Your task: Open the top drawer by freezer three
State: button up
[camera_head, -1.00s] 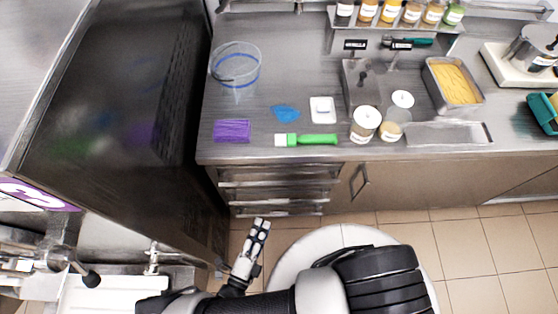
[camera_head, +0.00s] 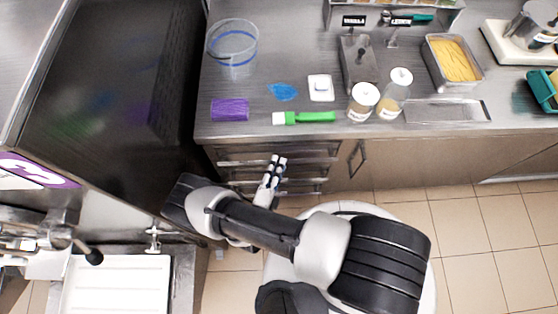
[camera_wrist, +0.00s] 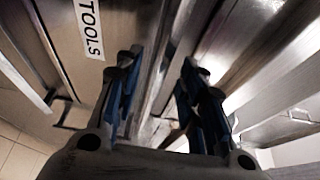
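The drawer stack is in the counter front, right of freezer three (camera_head: 110,90), which carries a purple sign with a white 3 (camera_head: 38,170). The top drawer (camera_head: 236,153) shows just under the counter edge and looks closed. My gripper (camera_head: 278,160) is in front of the upper drawers, towards their right half. In the wrist view my gripper (camera_wrist: 162,62) has its two fingers apart, with metal bars or edges visible between and behind them. A white TOOLS label (camera_wrist: 90,28) shows on a panel to the left. I cannot tell whether the fingers touch a handle.
A cabinet door with a handle (camera_head: 357,160) is right of the drawers. Tiled floor is free to the right.

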jog(key=shift+x, duration=1.15)
jog(key=shift+c, duration=0.2)
grip_shut()
